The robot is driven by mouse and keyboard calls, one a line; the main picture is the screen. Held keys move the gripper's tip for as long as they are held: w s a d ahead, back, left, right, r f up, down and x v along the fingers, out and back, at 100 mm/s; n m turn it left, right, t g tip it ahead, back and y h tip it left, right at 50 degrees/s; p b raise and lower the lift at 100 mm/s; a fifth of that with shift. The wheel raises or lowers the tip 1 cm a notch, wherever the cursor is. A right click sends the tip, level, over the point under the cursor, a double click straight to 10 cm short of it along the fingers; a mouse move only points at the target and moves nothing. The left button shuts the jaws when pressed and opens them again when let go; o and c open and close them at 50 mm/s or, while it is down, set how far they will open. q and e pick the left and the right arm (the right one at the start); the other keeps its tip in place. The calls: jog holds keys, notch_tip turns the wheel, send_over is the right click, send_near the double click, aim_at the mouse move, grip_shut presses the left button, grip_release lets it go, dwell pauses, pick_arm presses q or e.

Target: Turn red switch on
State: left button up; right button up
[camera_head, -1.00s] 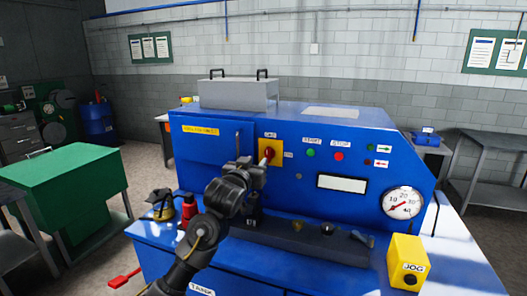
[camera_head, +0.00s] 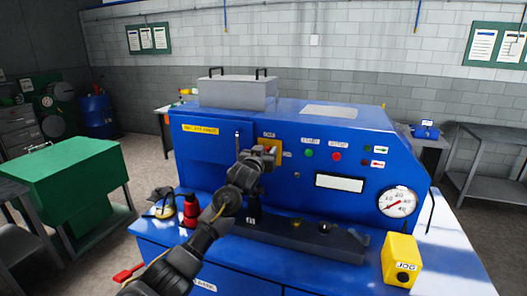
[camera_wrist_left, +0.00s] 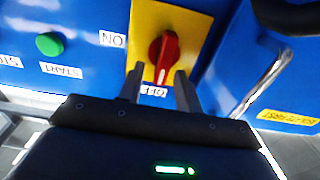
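The red switch (camera_wrist_left: 164,57) is a rotary knob on a yellow plate (camera_wrist_left: 196,24) on the blue machine's front. In the left wrist view one end of the knob is near the OFF label, and the ON label lies to its left. My left gripper (camera_wrist_left: 159,76) is open, with one finger on each side of the knob's near end; I cannot tell whether they touch it. In the head view the left gripper (camera_head: 268,154) covers most of the knob and part of the yellow plate (camera_head: 278,143). My right gripper is out of view.
Green start (camera_head: 309,153) and red stop (camera_head: 337,156) buttons sit right of the switch. A metal handle (camera_wrist_left: 264,80) is close to the gripper. A red bottle (camera_head: 190,211), pressure gauge (camera_head: 397,202) and yellow JOG box (camera_head: 401,261) are around the machine's front ledge.

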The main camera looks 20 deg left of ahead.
pick_arm(q)
grip_shut()
jog(key=shift+a, duration=0.1)
jog(key=shift+s+d+f+m+b, duration=0.1)
jog(key=shift+d+f+m+b, duration=0.3)
jog(key=shift+m+b, duration=1.9)
jog(key=shift+w+d+f+m+b, duration=0.1)
jog(key=shift+d+f+m+b, duration=0.6)
jog(key=shift+m, duration=2.95)
jog(key=shift+s+d+m+b, duration=0.1)
jog(key=shift+m+b, duration=1.85)
jog(key=shift+m, duration=1)
